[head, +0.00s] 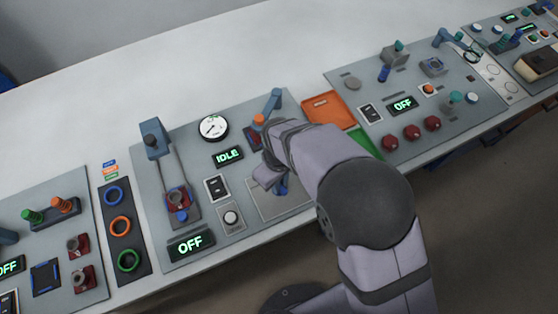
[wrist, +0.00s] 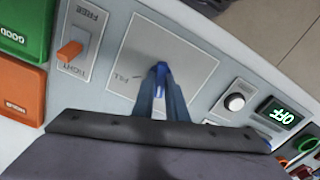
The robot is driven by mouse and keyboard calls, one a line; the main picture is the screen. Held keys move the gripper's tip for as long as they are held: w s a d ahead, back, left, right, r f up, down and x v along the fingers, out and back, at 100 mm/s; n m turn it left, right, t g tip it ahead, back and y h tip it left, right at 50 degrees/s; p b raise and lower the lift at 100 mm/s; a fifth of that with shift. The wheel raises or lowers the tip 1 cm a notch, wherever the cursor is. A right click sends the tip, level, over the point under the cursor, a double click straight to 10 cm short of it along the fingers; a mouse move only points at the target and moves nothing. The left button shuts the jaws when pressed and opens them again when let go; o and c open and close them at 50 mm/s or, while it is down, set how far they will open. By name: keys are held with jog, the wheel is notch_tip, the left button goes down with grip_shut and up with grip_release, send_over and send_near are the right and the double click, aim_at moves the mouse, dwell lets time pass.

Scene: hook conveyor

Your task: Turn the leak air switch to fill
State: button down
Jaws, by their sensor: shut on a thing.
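The leak air switch is a blue knob (wrist: 161,68) on a square grey plate (wrist: 196,64) in the wrist view. A label that seems to read FILL is on the plate to the left of the knob; any other label is hidden. My gripper (wrist: 160,88) is shut on the knob, with its fingers on either side of it. In the head view my gripper (head: 272,180) reaches down over the plate (head: 288,204), and the arm covers much of that area. The knob's exact pointing direction is largely hidden by the fingers.
An orange lever (wrist: 70,50) marked FREE and TIGHT stands left of the plate in the wrist view, beside green (wrist: 24,28) and orange (wrist: 18,100) trays. A round white button (wrist: 235,102) and an OFF display (wrist: 282,114) are to the right. The head view shows an IDLE display (head: 228,155) and a gauge (head: 214,127).

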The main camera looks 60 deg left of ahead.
jog(key=m+b, duration=0.1)
jog(key=m, duration=0.3)
jog(key=shift+m, duration=0.3)
jog(key=m, duration=0.3)
jog(key=shift+m, duration=0.4)
jog(key=m+b, duration=0.1)
jog(key=m, duration=0.2)
jog(key=shift+a+m, duration=0.1)
jog(key=shift+m, duration=2.1)
jog(key=c, duration=1.8)
grip_release()
jog(key=shift+o, duration=0.2)
jog(key=shift+r, duration=0.15)
jog(key=shift+r+b, duration=1.15)
jog(key=shift+r, duration=2.4)
